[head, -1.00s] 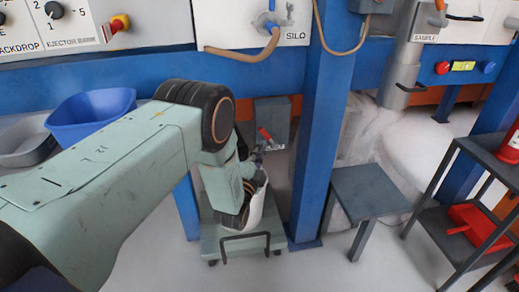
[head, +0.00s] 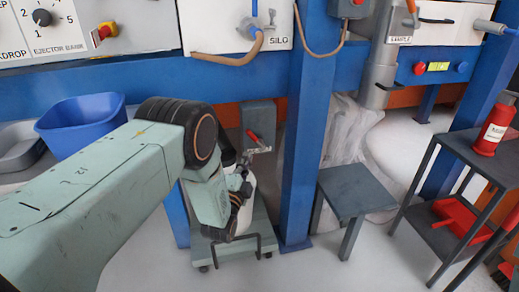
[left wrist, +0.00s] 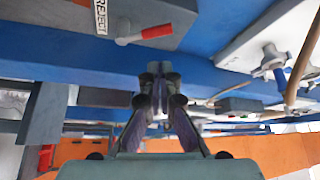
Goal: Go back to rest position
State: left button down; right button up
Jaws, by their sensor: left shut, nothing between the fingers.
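My left arm comes in from the left in the head view. Its gripper (head: 246,178) points away from me, below a grey box with a red-handled lever (head: 254,138). In the left wrist view the two fingers of my left gripper (left wrist: 157,72) are together, with nothing between them. A grey box marked REJECT with a red handle (left wrist: 143,34) shows above them there. A white container (head: 245,212) stands on a low grey trolley (head: 228,249), partly hidden by my gripper. My right gripper is not in view.
A blue post (head: 303,130) stands right of my gripper, with a grey stool (head: 354,186) beyond it. A dark shelf (head: 473,150) with a red bottle (head: 492,128) is at the right. A blue tub (head: 78,124) lies behind my left arm. Pale floor is open in front.

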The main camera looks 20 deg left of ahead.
pick_arm(q)
jog(key=shift+r, duration=0.15)
jog(key=s+f+n+g, duration=0.6)
jog(key=f, duration=0.5)
jog(key=s+d+f+n+g+h+p, duration=0.1)
jog(key=s+f+n+g, duration=0.15)
jog(key=s, duration=0.45)
jog(key=s+d+f+n+g+p, duration=0.1)
jog(key=s+f+n+g, duration=0.2)
jog(key=s, duration=0.5)
jog(key=s+r+n+g+p, duration=0.1)
jog(key=s+r+g+p, duration=0.1)
jog(key=s, duration=1.1)
jog(key=s+d+r+n+g+p, duration=0.1)
jog(key=s+r+g+p, duration=0.2)
jog(key=s, duration=1)
notch_tip(320, 180, up, 2)
jog(key=g, duration=0.3)
jog(key=shift+s+d+n+h, duration=0.25)
jog(key=shift+d+n+h, duration=0.05)
jog(key=shift+n+h, duration=0.1)
